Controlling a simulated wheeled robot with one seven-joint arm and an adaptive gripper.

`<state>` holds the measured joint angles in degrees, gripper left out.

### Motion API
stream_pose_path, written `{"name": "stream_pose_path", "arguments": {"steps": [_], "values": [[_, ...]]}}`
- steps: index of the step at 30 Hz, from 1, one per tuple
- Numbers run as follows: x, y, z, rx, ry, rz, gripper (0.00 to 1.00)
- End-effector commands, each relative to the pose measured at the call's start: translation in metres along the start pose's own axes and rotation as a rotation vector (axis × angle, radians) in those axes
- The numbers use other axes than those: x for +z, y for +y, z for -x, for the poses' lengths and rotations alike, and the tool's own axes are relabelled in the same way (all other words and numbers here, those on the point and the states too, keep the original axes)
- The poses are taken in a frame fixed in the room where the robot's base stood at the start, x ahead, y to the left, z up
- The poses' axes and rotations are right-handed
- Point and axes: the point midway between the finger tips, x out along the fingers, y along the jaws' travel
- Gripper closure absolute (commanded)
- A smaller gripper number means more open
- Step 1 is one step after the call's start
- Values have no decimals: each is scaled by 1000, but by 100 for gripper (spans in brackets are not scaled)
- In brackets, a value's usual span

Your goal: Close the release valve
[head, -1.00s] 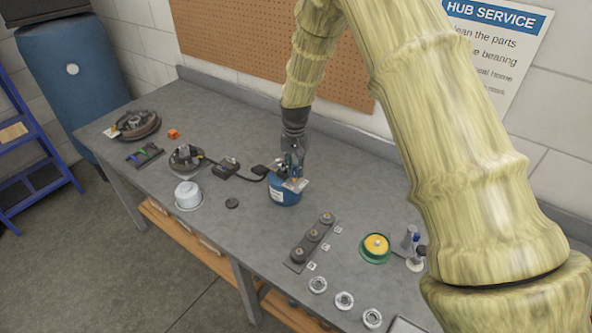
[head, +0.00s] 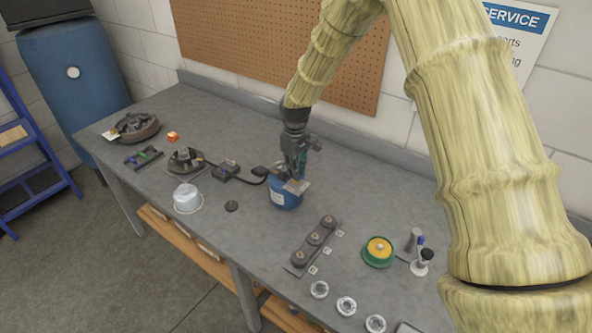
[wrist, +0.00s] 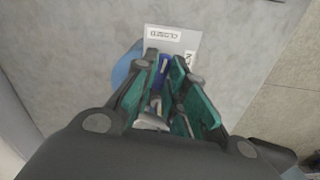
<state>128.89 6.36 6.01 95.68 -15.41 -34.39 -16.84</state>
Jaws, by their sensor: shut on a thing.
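A blue pot (head: 286,201) stands on the grey bench near the middle, with a pale plate (head: 299,187) on its top. In the wrist view the plate (wrist: 185,42) carries a "CLOSED" label and a second label, mostly hidden. The release valve's blue handle (wrist: 163,66) shows between the green finger pads of my gripper (wrist: 162,85), close to the labels. My gripper (head: 294,178) points down over the pot and is shut on the handle. The fingers hide most of the valve, so the handle's exact angle cannot be told.
A black hose with a grey box (head: 226,171) lies left of the pot. A white tub (head: 187,198) and a dark knob (head: 232,206) are front left. A pegboard wall stands behind.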

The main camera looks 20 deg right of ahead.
Motion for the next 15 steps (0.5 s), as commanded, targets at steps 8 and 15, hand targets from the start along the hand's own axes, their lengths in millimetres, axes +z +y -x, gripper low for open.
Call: {"name": "stream_pose_path", "arguments": {"steps": [8, 15], "values": [[4, -1, -4, -4, -7, 123, 100], [4, 0, -4, -3, -8, 162, 100]]}}
